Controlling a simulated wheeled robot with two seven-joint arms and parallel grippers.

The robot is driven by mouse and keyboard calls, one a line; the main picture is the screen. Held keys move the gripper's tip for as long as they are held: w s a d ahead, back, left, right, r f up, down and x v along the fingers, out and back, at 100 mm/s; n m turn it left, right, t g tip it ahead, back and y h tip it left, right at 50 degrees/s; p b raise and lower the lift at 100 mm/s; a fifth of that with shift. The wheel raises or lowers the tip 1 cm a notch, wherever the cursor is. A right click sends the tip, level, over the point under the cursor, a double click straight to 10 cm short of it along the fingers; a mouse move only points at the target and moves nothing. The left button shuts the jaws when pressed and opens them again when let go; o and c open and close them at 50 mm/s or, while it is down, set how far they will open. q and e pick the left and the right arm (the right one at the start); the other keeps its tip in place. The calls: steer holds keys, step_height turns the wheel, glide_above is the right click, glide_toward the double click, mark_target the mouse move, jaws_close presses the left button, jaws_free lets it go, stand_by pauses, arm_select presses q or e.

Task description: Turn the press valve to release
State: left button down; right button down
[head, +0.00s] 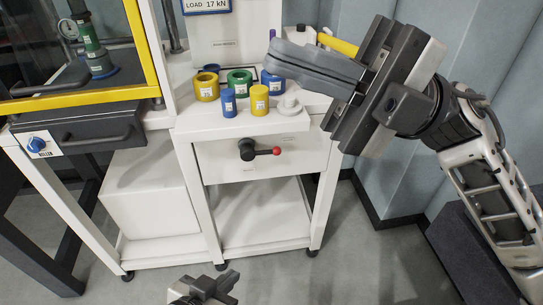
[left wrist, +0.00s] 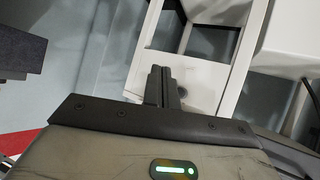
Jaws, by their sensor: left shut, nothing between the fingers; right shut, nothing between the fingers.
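The press valve (head: 247,150) is a black knob on the white front panel below the shelf. Its short lever ends in a red ball (head: 276,151) and points to the right. My right gripper (head: 280,62) is shut and empty, large in the upper right of the head view, its fingers pointing left above the shelf. My left gripper (head: 222,280) is shut and low at the bottom edge, well below the valve and apart from it. Its shut fingers (left wrist: 160,78) also show in the left wrist view, with nothing between them. A display (head: 206,5) reads LOAD 17 kN.
Several blue, yellow and green cylinders and rings, such as a green ring (head: 240,79), stand on the white shelf (head: 200,122). A yellow-framed press window (head: 80,98) and a blue roller knob (head: 38,145) are at left. Open floor (head: 355,260) lies at lower right.

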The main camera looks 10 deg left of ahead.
steer(key=w+d+f+m+t, duration=0.3)
steer(key=w+f+m+t, duration=0.25)
steer(key=m+t, duration=0.7)
steer(key=w+d+f+m+t, duration=0.35)
steer(key=w+m+t, duration=0.25)
steer(key=m+t, duration=0.7)
steer(key=w+d+f+m+t+h, duration=0.1)
steer(key=d+f+m+t+h, duration=0.25)
steer(key=f+m+h, duration=0.7)
arm_select(q)
steer(key=f, duration=0.2)
steer(key=shift+s+a+f, duration=0.15)
steer(key=shift+a+f, duration=0.1)
steer(key=shift+f, duration=0.15)
arm_select(e)
steer(key=s+d+f+g+h, duration=0.2)
steer(key=s+f, duration=0.2)
steer(key=f, duration=0.4)
steer(key=s+d+f+m+g+h, duration=0.1)
steer(key=s+d+f+g+h, duration=0.1)
steer(key=s+f, duration=0.3)
steer(key=s+d+f+g+h, duration=0.2)
steer(key=s+d+f+g, duration=0.1)
steer(key=f, duration=1)
steer(key=shift+s+f+m+g+h, duration=0.25)
steer(key=shift+s+m+g+h, duration=0.15)
steer(key=shift+s+g, duration=0.3)
steer(key=shift+a, duration=0.1)
